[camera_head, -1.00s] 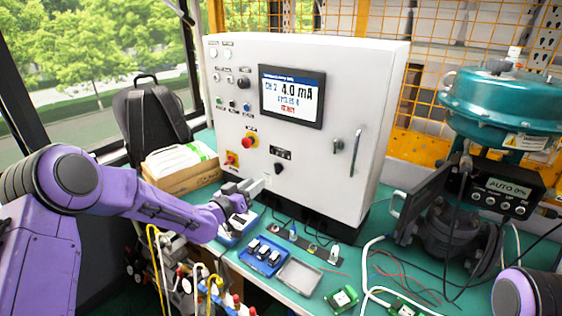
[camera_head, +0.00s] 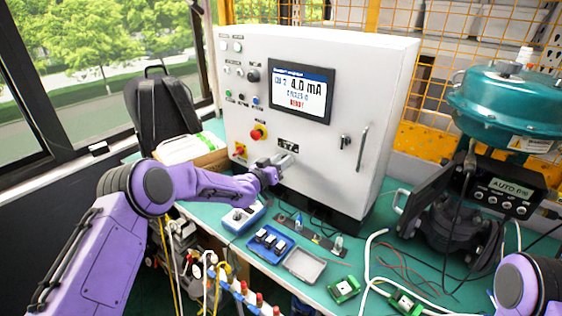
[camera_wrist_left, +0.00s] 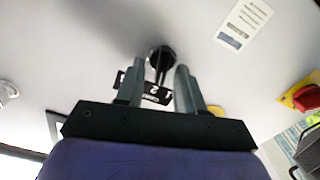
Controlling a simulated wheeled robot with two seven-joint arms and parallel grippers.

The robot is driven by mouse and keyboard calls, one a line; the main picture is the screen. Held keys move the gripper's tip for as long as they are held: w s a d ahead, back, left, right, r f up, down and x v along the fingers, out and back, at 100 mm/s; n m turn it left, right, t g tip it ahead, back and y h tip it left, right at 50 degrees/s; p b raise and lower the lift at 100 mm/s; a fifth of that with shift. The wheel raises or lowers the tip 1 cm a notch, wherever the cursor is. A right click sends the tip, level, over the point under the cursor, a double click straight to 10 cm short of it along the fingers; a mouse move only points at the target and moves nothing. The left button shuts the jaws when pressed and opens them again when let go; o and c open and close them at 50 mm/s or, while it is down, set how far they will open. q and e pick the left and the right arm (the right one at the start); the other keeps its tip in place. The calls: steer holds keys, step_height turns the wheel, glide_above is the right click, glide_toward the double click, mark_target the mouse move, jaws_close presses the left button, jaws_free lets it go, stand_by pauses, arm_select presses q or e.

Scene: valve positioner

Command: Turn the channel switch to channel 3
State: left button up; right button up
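The channel switch is a black knob on the white cabinet's front, below the screen. In the left wrist view the knob (camera_wrist_left: 160,57) shows just beyond and between the fingertips, with a black plate (camera_wrist_left: 156,92) partly behind the fingers. In the head view my left gripper (camera_head: 287,161) is at the cabinet front, below the black label (camera_head: 288,146), and hides the knob. In the wrist view the left gripper (camera_wrist_left: 160,75) is open, with a gap between its fingers; contact with the knob cannot be told. The screen (camera_head: 301,92) reads 4.0 mA, apparently CH 2. My right gripper is out of view.
On the green bench below are a blue tray (camera_head: 269,244), a grey tray (camera_head: 304,265) and cables. A teal valve actuator (camera_head: 505,100) stands at right.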

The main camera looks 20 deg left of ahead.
arm_select(q)
jaws_close()
steer(key=shift+d+m+b, duration=0.2)
steer(key=shift+m+b, duration=2.8)
steer(key=shift+b, duration=0.25)
steer(key=shift+o, duration=0.3)
jaws_free()
steer(key=shift+s, duration=0.1)
